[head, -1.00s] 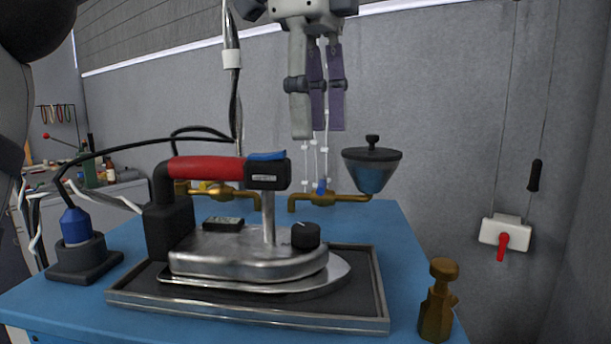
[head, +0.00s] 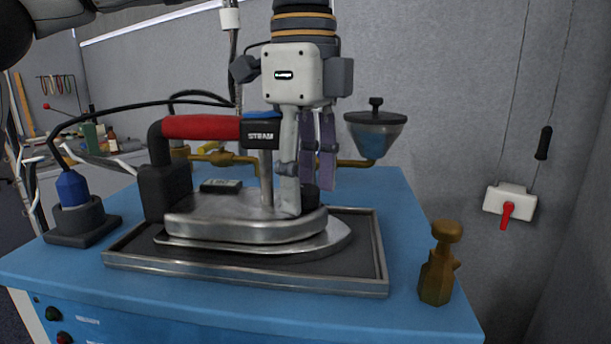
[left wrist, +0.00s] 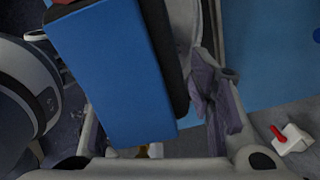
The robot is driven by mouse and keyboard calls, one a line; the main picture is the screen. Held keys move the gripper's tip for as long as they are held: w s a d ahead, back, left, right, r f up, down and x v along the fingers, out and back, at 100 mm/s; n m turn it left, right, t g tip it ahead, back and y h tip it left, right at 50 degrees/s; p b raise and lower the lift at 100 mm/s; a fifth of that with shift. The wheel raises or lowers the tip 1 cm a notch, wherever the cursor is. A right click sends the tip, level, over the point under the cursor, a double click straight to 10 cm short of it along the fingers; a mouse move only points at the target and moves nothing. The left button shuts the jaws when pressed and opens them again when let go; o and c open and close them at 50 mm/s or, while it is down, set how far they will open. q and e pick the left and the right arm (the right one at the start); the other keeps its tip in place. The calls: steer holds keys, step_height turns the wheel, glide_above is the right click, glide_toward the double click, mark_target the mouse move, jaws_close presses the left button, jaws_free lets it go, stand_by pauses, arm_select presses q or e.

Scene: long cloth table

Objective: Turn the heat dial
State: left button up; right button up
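A steam iron stands on a dark, metal-rimmed tray (head: 375,255). It has a red handle (head: 200,127), a blue steam button (head: 262,115) and a metal body (head: 240,225). The black heat dial (head: 311,198) sits on the body behind the front post, mostly hidden by my fingers. My left gripper (head: 308,198) points down over the dial, its purple-padded fingers apart and reaching low beside the post. In the left wrist view the gripper's fingers (left wrist: 155,130) show on both sides of the large blue button top (left wrist: 115,75), which hides the dial. My right gripper is not in view.
A blue plug in a dark socket base (head: 75,200) stands at the left, its black cable running to the iron. A brass fitting (head: 438,262) stands at the right front corner. Brass pipes and a funnel cup (head: 375,135) are behind. A wall switch (head: 508,205) hangs right.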

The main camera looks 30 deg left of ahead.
arm_select(q)
jaws_close()
steer(key=shift+s+r+n+p, duration=0.2)
steer(key=shift+r+n+p, duration=0.1)
steer(key=shift+n+p, duration=0.15)
steer(key=shift+n, duration=0.75)
steer(key=shift+w+f+n, duration=0.25)
steer(key=shift+f+n, duration=0.05)
steer(key=shift+n, duration=0.9)
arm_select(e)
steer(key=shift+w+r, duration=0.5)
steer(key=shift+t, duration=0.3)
arm_select(q)
steer(key=shift+o, duration=0.6)
jaws_free()
